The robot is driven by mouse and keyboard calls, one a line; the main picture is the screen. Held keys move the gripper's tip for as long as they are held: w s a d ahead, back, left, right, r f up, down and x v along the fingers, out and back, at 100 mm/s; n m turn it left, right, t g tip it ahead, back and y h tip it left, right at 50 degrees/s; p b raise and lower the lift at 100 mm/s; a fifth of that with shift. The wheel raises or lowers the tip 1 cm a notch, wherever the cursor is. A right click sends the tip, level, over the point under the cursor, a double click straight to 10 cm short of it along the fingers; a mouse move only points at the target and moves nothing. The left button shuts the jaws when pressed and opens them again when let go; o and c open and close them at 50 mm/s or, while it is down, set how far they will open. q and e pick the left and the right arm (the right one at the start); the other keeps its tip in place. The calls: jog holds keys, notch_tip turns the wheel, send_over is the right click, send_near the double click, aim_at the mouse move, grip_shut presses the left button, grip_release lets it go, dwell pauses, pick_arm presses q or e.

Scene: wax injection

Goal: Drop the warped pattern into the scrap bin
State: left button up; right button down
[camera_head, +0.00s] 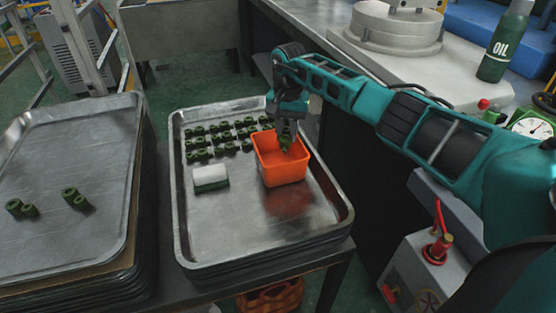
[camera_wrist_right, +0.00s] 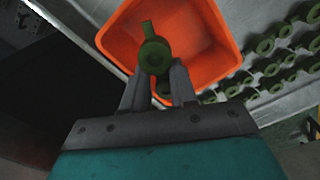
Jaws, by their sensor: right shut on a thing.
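The scrap bin is an orange square tub (camera_head: 281,168) on the right part of the middle metal tray, and it fills the top of the right wrist view (camera_wrist_right: 205,30). My right gripper (camera_head: 287,128) is over the bin's mouth, pointing down. In the right wrist view, its fingers (camera_wrist_right: 158,85) are shut on a dark green wax pattern (camera_wrist_right: 153,55). The pattern hangs over the bin's opening, and its lower part is partly hidden by the fingers. Whether it is warped cannot be told. My left gripper is not in view.
Several green patterns (camera_head: 213,138) stand in rows on the tray (camera_head: 240,232), beside the bin. A white and green block (camera_head: 211,178) lies in front of them. Another tray (camera_head: 70,150) at left holds a few patterns (camera_head: 75,198). A machine with a round plate (camera_head: 395,28) and an oil bottle (camera_head: 507,42) are at right.

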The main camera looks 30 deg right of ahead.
jog(key=c, duration=1.4)
grip_release()
jog(key=o, duration=0.6)
jog(key=shift+r, duration=0.15)
notch_tip(320, 180, up, 13)
jog(key=p, duration=0.1)
jog(key=shift+p, duration=0.4)
jog(key=shift+f, duration=0.2)
